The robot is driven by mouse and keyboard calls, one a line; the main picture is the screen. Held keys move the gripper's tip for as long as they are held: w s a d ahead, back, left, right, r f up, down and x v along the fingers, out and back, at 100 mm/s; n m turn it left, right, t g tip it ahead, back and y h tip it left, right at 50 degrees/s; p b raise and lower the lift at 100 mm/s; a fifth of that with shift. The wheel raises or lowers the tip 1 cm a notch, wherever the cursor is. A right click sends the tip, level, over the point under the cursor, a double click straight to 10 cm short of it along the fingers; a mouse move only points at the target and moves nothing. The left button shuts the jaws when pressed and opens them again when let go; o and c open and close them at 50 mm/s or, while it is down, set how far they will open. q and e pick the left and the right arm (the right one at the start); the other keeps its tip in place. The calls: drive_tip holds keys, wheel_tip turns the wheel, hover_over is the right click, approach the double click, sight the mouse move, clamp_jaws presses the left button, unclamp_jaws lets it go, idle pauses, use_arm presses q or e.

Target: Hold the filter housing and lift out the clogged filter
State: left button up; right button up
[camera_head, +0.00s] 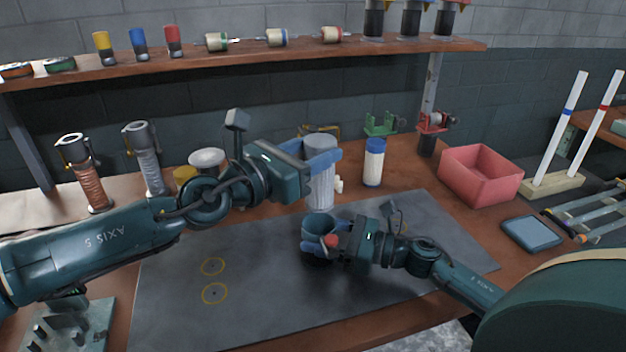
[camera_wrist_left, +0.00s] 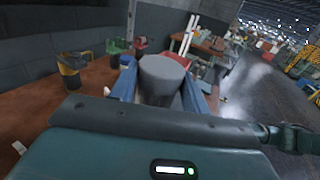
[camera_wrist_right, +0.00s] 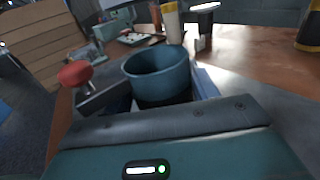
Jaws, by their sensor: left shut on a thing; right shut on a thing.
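The filter, a grey pleated cylinder with a flat cap (camera_head: 320,188), hangs upright in my left gripper (camera_head: 322,160), whose blue fingers are shut around its upper part. Its cap also fills the middle of the left wrist view (camera_wrist_left: 162,72). The filter housing, a round blue-grey cup (camera_head: 318,222), stands on the dark mat, with my right gripper (camera_head: 318,246) shut around it. In the right wrist view the housing (camera_wrist_right: 157,72) is open at the top and no filter shows in it. A red knob (camera_wrist_right: 75,73) sits beside it. In the head view the filter's lower end appears just above and behind the rim.
The dark mat (camera_head: 255,310) has two yellow rings and free room at left. A blue-capped white bottle (camera_head: 374,165) stands behind the mat. A pink bin (camera_head: 480,175) and blue tray (camera_head: 532,232) are at right. A loaded shelf (camera_head: 250,58) runs along the back.

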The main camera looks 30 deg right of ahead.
use_arm(q)
drive_tip(key=shift+r, duration=2.15)
use_arm(e)
drive_tip(key=o, duration=1.1)
drive_tip(key=shift+o, duration=0.2)
drive_tip(key=v, duration=1.2)
